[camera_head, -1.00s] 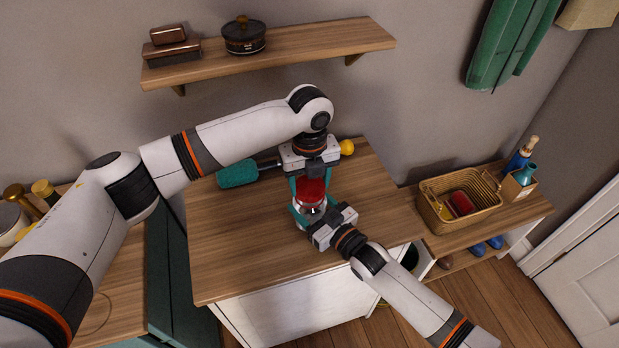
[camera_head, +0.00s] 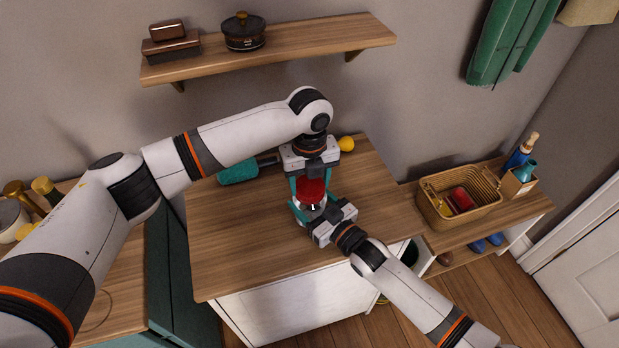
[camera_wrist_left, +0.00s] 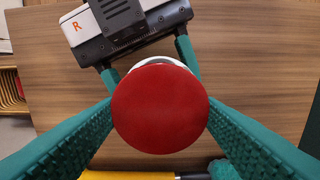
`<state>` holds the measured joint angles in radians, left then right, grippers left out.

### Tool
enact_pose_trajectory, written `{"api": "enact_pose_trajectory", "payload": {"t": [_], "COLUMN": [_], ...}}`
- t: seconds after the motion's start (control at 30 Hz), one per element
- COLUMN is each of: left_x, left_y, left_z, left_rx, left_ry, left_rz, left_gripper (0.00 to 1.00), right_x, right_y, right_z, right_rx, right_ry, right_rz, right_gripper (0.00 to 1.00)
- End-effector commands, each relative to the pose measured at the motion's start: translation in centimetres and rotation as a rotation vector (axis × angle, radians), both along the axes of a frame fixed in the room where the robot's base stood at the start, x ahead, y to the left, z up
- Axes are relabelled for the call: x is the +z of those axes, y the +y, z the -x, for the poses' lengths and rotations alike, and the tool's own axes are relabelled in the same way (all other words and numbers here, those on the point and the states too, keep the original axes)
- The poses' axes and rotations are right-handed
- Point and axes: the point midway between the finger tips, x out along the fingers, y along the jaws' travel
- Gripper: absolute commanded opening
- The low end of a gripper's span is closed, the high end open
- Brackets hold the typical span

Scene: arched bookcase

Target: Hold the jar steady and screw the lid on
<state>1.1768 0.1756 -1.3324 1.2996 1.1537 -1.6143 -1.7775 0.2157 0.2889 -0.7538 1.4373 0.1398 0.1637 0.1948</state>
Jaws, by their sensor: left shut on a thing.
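The red lid (camera_head: 311,191) is between the teal fingers of my left gripper (camera_head: 312,188), which points straight down and is shut on it. In the left wrist view the lid (camera_wrist_left: 160,108) is a round red disc that covers most of the jar. The jar (camera_head: 312,208) stands upright on the wooden top, directly under the lid; a pale edge of it (camera_wrist_left: 160,61) shows in the wrist view. My right gripper (camera_head: 310,214) reaches in from the front right, with its fingers on both sides of the jar, shut on it. Whether the threads meet is hidden.
A teal-headed tool (camera_head: 238,172) and a yellow rounded end (camera_head: 346,143) lie behind the grippers on the cabinet top (camera_head: 240,240). A wicker basket (camera_head: 436,210) stands on the lower bench at right. A wall shelf (camera_head: 300,45) hangs above. The cabinet top's front left is clear.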

Motion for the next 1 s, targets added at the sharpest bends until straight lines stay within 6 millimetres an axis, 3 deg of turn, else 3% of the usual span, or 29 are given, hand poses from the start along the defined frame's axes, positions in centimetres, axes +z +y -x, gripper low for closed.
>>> {"api": "enact_pose_trajectory", "payload": {"t": [0.17,0.5,0.67,0.97,1.0], "left_x": [0.05,0.04,0.04,0.05,0.05], "left_y": [-0.03,-0.08,-0.10,-0.10,-0.10], "left_z": [-0.02,-0.01,-0.01,-0.01,-0.01], "left_rx": [-0.240,-0.965,-1.106,-1.122,-1.121], "left_ry": [-0.001,-0.001,-0.002,-0.002,-0.002], "left_rz": [0.000,-0.001,0.000,0.000,0.000], "left_gripper": [0.39,0.39,0.39,0.39,0.65], "right_x": [-0.05,-0.06,-0.07,-0.08,-0.08], "right_y": [-0.04,-0.05,-0.06,-0.06,-0.06], "right_z": [-0.01,-0.02,-0.01,-0.01,-0.01], "right_rx": [-0.001,-0.001,-0.001,-0.001,-0.001], "right_ry": [0.000,0.001,0.001,0.002,0.002], "right_rz": [0.001,0.002,0.002,0.001,0.001], "right_gripper": [0.03,0.03,0.03,0.03,0.03]}}
